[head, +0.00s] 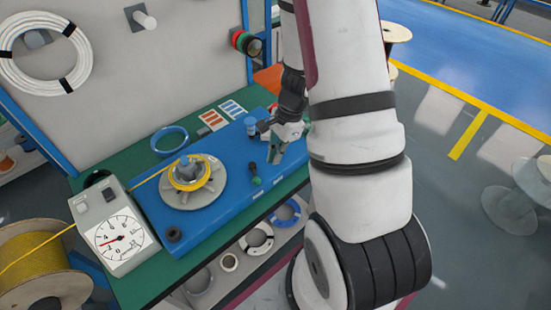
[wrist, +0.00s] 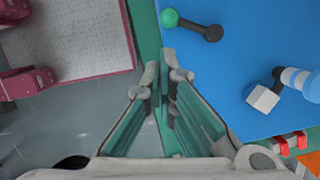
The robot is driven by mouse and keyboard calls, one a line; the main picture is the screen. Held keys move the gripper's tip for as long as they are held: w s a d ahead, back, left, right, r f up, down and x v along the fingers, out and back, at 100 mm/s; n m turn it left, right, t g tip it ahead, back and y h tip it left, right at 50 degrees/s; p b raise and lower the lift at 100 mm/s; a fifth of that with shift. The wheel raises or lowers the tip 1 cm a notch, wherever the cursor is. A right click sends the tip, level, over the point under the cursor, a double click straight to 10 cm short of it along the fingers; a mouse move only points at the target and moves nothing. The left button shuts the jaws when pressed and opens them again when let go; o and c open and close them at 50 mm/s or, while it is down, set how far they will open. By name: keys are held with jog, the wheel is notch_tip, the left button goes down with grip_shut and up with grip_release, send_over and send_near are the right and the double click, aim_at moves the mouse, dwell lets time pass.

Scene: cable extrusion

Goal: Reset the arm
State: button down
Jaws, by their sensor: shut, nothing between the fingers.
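My arm reaches down over the right part of the bench. My gripper (head: 274,160) hangs in the air near the right edge of the blue plate (head: 215,215), fingers pointing down. In the wrist view my gripper (wrist: 164,62) has its fingertips together with nothing between them. A dark lever with a green knob (head: 255,181) stands on the plate near the gripper, apart from it; it also shows ahead in the wrist view (wrist: 192,24).
A blue cable ring (head: 169,140) lies behind. A blue-and-white part with a pale block (wrist: 264,98) sits right in the wrist view. Shelves with coils are below.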

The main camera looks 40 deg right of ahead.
jog(key=shift+p+v, duration=0.35)
jog(key=shift+v, duration=0.45)
jog(key=a+r+n+t, duration=0.1)
jog(key=a+r+n, duration=0.4)
jog(key=r, duration=0.4)
jog(key=a+r+n+t, duration=0.1)
jog(key=a+r+n, duration=0.35)
jog(key=r, duration=0.45)
jog(key=s+a+r+n+t+h, duration=0.1)
jog(key=s+a+r+n, duration=0.2)
jog(key=s+r+n, duration=0.2)
jog(key=s+a+r+n+t+h, duration=0.1)
jog(key=s+a+r+n+t, duration=0.1)
jog(key=s+r+n, duration=0.3)
notch_tip(320, 180, up, 5)
jog(key=shift+s+a+f+h, duration=0.1)
jog(key=shift+s+a+h, duration=0.3)
jog(key=shift+s+a, duration=0.35)
